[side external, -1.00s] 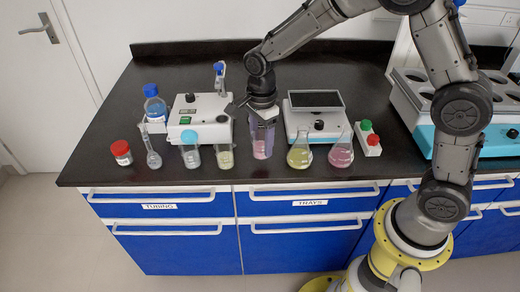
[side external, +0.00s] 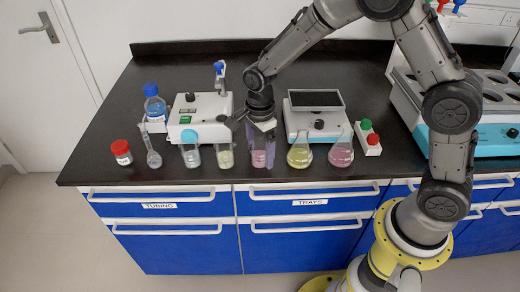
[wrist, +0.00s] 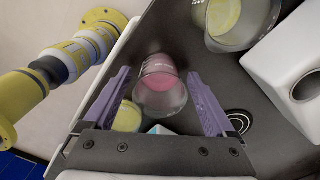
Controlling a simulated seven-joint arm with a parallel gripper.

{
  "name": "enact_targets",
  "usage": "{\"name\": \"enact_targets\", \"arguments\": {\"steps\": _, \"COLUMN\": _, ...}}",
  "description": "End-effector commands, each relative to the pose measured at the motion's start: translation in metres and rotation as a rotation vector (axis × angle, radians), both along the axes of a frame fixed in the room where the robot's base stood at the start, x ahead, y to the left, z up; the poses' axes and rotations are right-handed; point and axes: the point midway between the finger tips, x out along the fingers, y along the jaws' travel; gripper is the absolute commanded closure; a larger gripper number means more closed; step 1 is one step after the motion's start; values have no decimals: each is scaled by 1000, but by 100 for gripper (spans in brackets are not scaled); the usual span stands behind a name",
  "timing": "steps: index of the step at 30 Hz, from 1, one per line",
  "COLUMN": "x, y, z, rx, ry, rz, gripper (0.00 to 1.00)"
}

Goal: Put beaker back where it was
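The beaker with pink liquid (side external: 259,158) is upright between the fingers of my gripper (side external: 261,150), at the front of the dark bench. Its base looks level with the neighbouring glassware, at or very near the bench top.
A beaker with yellowish liquid (side external: 225,157) stands close on the left. A yellow flask (side external: 299,155) and a pink flask (side external: 341,154) stand to the right. The bench's front edge is close.

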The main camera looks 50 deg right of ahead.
Motion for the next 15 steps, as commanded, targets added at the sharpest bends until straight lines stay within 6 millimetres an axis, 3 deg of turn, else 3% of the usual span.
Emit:
{"name": "enact_targets", "arguments": {"steps": 8, "x": 0, "y": 0, "z": 7, "rx": 1, "ry": -2, "rz": 0, "gripper": 10}}
{"name": "enact_targets", "arguments": {"steps": 15, "x": 1, "y": 0, "z": 49, "rx": 1, "ry": -6, "rz": 0, "gripper": 10}}
